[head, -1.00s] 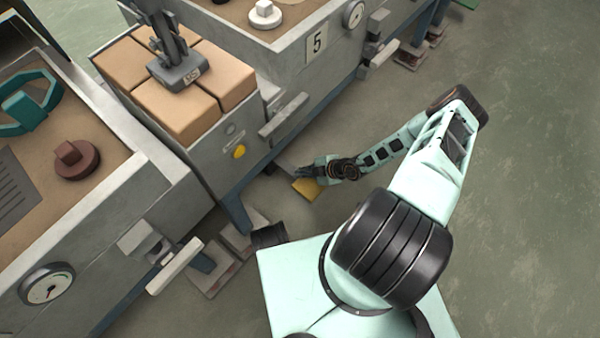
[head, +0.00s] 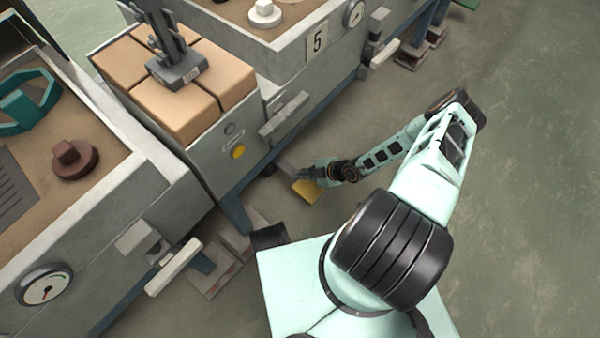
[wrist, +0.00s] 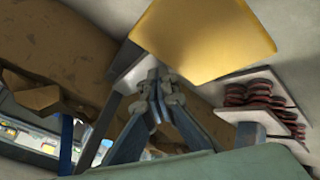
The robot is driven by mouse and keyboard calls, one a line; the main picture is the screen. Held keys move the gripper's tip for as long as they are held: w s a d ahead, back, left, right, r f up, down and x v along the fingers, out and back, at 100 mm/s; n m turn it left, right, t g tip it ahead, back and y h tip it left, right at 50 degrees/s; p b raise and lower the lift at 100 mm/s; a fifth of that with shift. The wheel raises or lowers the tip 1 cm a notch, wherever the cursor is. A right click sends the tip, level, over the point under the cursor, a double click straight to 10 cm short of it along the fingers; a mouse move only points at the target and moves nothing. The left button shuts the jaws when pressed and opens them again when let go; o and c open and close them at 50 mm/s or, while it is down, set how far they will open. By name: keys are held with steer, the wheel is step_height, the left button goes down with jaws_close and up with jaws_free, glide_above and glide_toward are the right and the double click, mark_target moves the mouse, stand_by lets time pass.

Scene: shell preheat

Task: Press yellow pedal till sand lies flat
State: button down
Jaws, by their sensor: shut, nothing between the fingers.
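The yellow pedal (head: 309,191) is low beside the machine with the sand box; it fills the top middle of the wrist view (wrist: 203,38). My gripper (head: 299,173) is at the pedal's upper edge in the head view. In the wrist view its fingers (wrist: 163,76) are shut together and empty, their tips close to the pedal's lower left corner. I cannot tell whether they touch it. The tan sand (head: 185,105) stands above the box rim as several blocks split by grooves, not one flat surface. A grey tool (head: 177,70) rests on top of it.
A round yellow button (head: 238,152) and a grey handle bar (head: 284,115) are on the box's side. Floor at right is clear.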

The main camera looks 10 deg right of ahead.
steer(key=shift+s+d+f, duration=0.1)
steer(key=shift+d+f, duration=0.05)
steer(key=shift+f, duration=0.75)
stand_by(0.7)
steer(key=shift+a+r+p, duration=0.2)
steer(key=shift+r+p, duration=2.15)
steer(key=shift+r, duration=0.55)
steer(key=r+p, duration=0.4)
steer(key=r, duration=0.1)
steer(key=shift+w+a, duration=0.1)
steer(key=shift+w, duration=0.15)
steer(key=shift+n, duration=0.3)
